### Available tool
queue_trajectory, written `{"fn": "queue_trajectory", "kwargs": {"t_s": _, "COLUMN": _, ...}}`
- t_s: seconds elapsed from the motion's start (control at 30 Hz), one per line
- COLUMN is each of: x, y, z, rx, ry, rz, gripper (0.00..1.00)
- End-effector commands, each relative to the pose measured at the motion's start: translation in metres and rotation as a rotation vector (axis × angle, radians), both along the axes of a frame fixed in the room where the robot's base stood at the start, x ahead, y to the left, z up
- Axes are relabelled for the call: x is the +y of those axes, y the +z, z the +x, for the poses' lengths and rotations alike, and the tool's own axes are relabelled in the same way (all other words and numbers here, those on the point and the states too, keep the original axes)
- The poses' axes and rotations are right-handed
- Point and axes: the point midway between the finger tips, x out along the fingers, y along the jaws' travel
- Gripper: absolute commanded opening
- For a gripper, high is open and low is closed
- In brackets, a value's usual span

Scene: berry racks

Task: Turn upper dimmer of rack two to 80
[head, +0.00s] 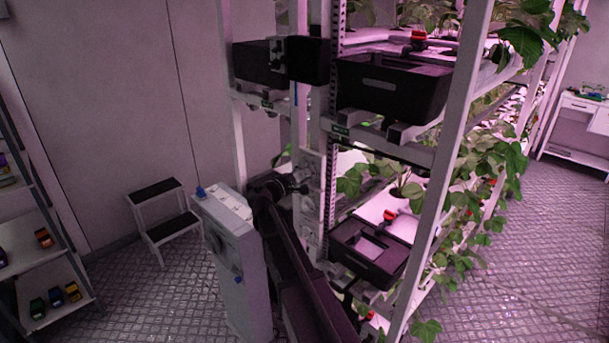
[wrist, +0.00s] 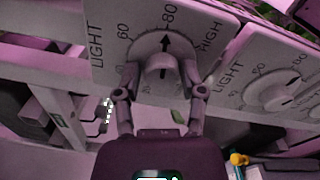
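The dimmer plate (wrist: 100,45) fills the upper wrist view, marked LIGHT, 60, 80 and HIGH. Its round knob (wrist: 160,66) has a black arrow pointing up, at or very near the 80 mark. My gripper (wrist: 159,68) has one finger on each side of the knob, with what looks like a small gap on both sides. Whether a fingertip touches the dial's rim is unclear. In the head view my gripper (head: 298,186) is at the rack's front post, by pale panels (head: 312,165); the dial cannot be read there.
A second LIGHT dimmer (wrist: 272,92) sits close to the right in the wrist view. Black bins (head: 395,88) and a lower black box (head: 368,252) are on the rack beside my arm. A step stool (head: 160,215) and shelf (head: 45,265) stand left, with open floor between.

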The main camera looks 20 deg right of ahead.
Motion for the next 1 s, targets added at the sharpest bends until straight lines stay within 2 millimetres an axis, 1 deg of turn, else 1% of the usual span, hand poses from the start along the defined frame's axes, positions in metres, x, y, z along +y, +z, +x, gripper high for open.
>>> {"fn": "queue_trajectory", "kwargs": {"t_s": 0.4, "x": 0.000, "y": -0.001, "z": -0.001, "rx": 0.000, "ry": -0.001, "rz": 0.004, "gripper": 0.77}}
{"fn": "queue_trajectory", "kwargs": {"t_s": 0.57, "x": 0.003, "y": -0.001, "z": -0.002, "rx": 0.001, "ry": 0.000, "rz": 0.004, "gripper": 0.77}}
{"fn": "queue_trajectory", "kwargs": {"t_s": 0.77, "x": 0.018, "y": -0.001, "z": -0.008, "rx": 0.001, "ry": 0.001, "rz": 0.004, "gripper": 0.77}}
{"fn": "queue_trajectory", "kwargs": {"t_s": 1.0, "x": 0.049, "y": -0.001, "z": -0.021, "rx": 0.001, "ry": 0.002, "rz": 0.005, "gripper": 0.77}}
